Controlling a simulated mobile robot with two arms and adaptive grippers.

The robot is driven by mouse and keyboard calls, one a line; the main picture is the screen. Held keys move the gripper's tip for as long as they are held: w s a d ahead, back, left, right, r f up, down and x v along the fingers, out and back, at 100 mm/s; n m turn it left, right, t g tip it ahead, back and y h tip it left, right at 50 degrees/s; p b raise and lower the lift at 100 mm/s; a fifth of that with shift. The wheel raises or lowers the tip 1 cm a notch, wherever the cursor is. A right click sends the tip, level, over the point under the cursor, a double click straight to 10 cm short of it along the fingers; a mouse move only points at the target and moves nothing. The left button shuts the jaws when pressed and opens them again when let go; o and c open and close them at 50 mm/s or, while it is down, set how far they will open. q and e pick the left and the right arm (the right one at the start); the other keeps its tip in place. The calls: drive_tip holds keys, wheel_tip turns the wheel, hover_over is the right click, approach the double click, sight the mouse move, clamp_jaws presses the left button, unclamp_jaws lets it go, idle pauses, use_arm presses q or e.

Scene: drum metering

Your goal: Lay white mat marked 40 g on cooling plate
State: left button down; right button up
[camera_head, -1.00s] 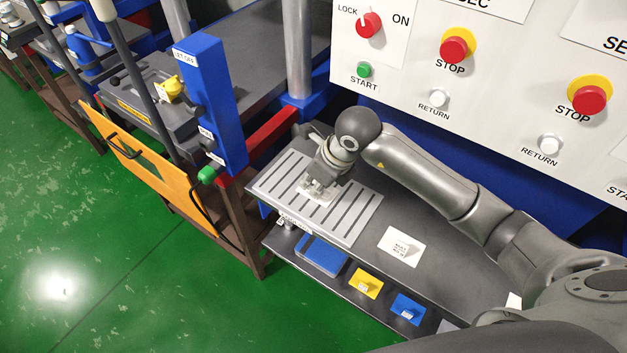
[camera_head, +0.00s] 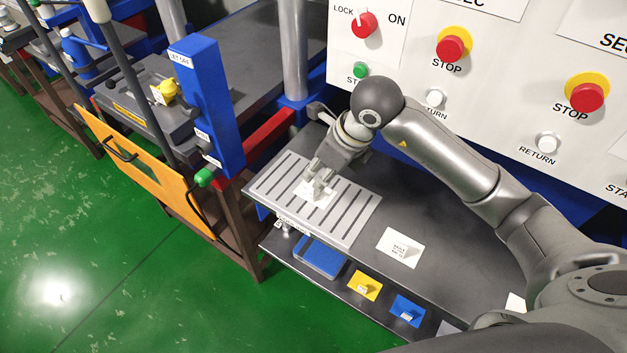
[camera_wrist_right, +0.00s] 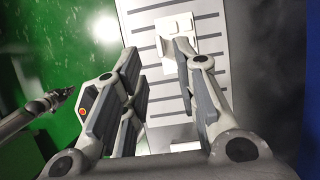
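A small white mat (camera_head: 312,196) with an upright tab lies on the grey slotted cooling plate (camera_head: 346,232). It also shows in the right wrist view (camera_wrist_right: 171,27), lying on the plate (camera_wrist_right: 205,12); any marking on it is too small to read. My right gripper (camera_head: 321,180) is just above the mat and partly hides it. In the right wrist view, my right gripper (camera_wrist_right: 158,58) has its fingers apart with nothing held between them, and the mat lies beyond the right-hand finger's tip.
A white labelled card (camera_head: 401,247) lies on the dark shelf right of the plate. Blue (camera_head: 321,256) and yellow (camera_head: 365,285) mats lie on the lower shelf. A blue post (camera_head: 208,105) stands left, and the control panel (camera_head: 500,70) rises behind my right arm.

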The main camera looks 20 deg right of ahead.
drive_tip(key=v, duration=0.5)
drive_tip(key=shift+r, duration=0.1)
